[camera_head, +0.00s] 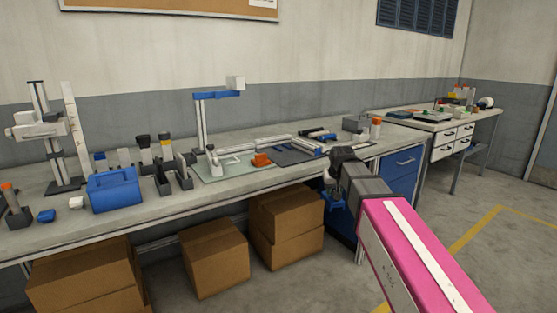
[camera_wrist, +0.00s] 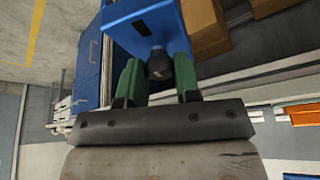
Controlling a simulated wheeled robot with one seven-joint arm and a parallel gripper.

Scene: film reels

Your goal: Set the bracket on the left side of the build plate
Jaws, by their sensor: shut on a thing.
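My gripper (camera_wrist: 158,85) is shut on a blue part with flat faces, which I take to be the bracket (camera_wrist: 140,20). The green fingers are on either side of it, with a dark round piece between them. In the head view the bracket (camera_head: 333,203) shows only as a small blue patch below my gripper (camera_head: 331,191), in front of the bench's edge. On the bench, a pale green-grey plate (camera_head: 215,172) and a dark grey plate (camera_head: 293,156) lie side by side. I cannot tell for sure which is the build plate. Both are up and left of my gripper.
A blue bin (camera_head: 114,190) and dark holders (camera_head: 162,180) stand to the left. Cardboard boxes (camera_head: 215,260) are under the bench, and a blue cabinet (camera_head: 399,175) is to the right.

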